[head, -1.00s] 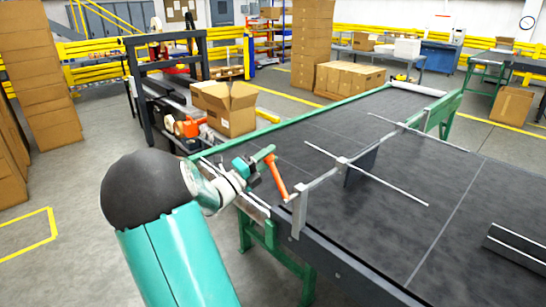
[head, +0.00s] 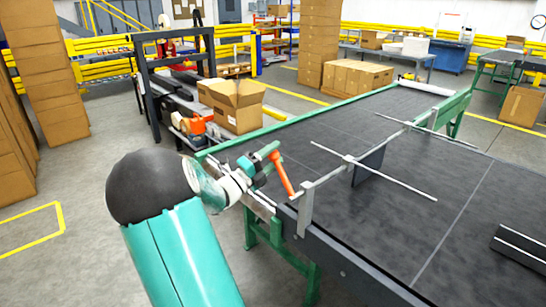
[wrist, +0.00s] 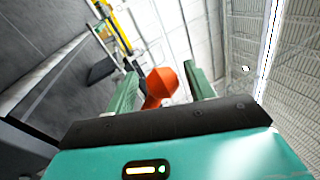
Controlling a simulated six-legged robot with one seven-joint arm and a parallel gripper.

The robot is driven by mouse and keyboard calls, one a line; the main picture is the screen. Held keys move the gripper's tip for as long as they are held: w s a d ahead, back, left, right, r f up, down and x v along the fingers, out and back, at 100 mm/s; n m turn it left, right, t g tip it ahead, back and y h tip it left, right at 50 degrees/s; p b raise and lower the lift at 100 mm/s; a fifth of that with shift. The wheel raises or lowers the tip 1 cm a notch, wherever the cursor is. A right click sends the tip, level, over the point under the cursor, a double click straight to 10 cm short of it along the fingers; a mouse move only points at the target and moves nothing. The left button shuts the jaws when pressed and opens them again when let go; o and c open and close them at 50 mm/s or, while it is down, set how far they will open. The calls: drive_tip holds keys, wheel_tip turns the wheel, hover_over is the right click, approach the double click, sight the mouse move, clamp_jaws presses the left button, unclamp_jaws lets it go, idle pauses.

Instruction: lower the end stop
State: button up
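The end stop seems to be the dark upright plate (head: 367,168) under a metal crossbar (head: 392,138) over the grey belt. I cannot tell whether its lower edge touches the belt. An orange lever (head: 283,175) stands tilted at the crossbar's near end, beside the bracket (head: 306,208). My gripper (head: 262,158) is at the lever's upper end. In the wrist view, the orange lever end (wrist: 161,84) lies between my two green fingers (wrist: 160,88), which stand apart with a gap on the right side. The dark plate also shows in the wrist view (wrist: 102,69).
The belt table (head: 440,220) fills the right, with a green side rail (head: 300,121) and a thin rod (head: 400,182) across it. A dark bar (head: 520,246) lies at right. An open carton (head: 238,108) stands behind.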

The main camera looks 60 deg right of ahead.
drive_tip(key=v, duration=1.3)
drive_tip(key=shift+w+a, duration=0.15)
drive_tip(key=shift+a, duration=0.2)
drive_tip(key=shift+f, duration=0.1)
